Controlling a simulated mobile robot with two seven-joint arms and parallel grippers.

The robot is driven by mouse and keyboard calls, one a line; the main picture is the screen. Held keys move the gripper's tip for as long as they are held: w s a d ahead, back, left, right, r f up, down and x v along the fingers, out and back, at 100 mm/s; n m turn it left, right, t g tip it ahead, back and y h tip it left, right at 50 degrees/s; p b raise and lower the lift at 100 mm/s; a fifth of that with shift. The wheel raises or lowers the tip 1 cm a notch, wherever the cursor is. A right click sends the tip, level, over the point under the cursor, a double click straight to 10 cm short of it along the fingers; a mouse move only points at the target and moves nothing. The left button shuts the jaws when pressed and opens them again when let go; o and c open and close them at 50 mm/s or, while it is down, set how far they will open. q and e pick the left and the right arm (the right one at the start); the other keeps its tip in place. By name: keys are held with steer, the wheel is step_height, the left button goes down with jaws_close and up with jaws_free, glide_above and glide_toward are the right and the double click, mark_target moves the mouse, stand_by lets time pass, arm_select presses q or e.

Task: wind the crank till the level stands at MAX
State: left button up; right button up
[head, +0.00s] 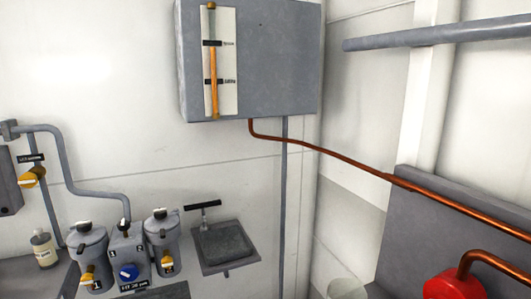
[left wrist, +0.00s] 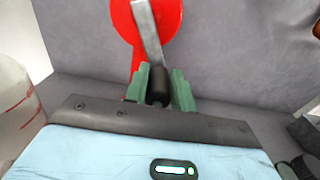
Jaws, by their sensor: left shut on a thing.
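The crank's red round body (left wrist: 150,18) is at the top of the left wrist view, with a grey metal crank arm (left wrist: 147,30) across it. My left gripper (left wrist: 160,84) has green fingers shut on the black crank handle (left wrist: 158,90). The red body also shows at the bottom right of the head view (head: 452,287). A level gauge (head: 229,60) is on the grey wall tank (head: 275,60). Its orange column (head: 213,65) rises from the bottom to about the upper black mark (head: 211,43); a lower mark (head: 212,81) sits beneath. The mark lettering is too small to read. My right gripper is out of view.
A copper pipe (head: 330,154) runs from the tank toward the grey panel (head: 415,225) at right. A clear container with red lines (left wrist: 15,105) is left of my wrist.

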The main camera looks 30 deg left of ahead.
arm_select(q)
steer(key=shift+w+a+f, duration=0.2)
steer(key=shift+w+a, duration=0.15)
steer(key=shift+a, duration=0.15)
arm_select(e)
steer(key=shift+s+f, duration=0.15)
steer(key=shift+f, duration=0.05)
arm_select(q)
steer(key=shift+w+a+f, duration=0.3)
steer(key=shift+w+a, duration=0.25)
steer(key=shift+a, duration=0.25)
steer(key=shift+w+a+f, duration=0.3)
steer(key=shift+w+a, duration=0.2)
steer(key=shift+a, duration=0.3)
steer(key=shift+a+f, duration=0.15)
steer(key=shift+f, duration=0.05)
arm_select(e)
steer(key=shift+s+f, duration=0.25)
arm_select(q)
steer(key=shift+f, duration=0.1)
steer(key=shift+a, duration=0.1)
